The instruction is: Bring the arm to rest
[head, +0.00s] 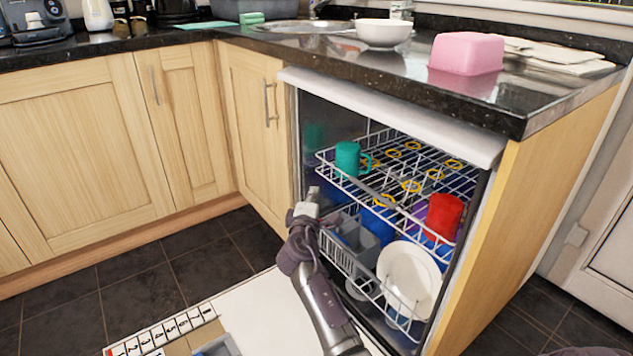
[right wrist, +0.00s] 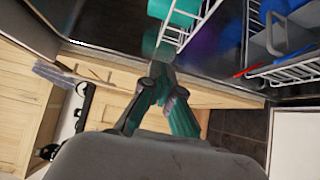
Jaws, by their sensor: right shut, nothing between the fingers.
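My right gripper (head: 312,194) is at the left side of the open dishwasher, in front of the racks, pointing up and away. It is shut and empty. In the right wrist view its fingers (right wrist: 160,72) meet just below a teal mug (right wrist: 178,10), with a gap that I cannot judge. In the head view that teal mug (head: 347,158) stands on the upper rack (head: 440,187), up and to the right of the gripper. My left gripper does not show in either view.
The dishwasher door (head: 262,309) lies open below my arm. The granite counter (head: 340,70) overhangs. Floor at left is clear.

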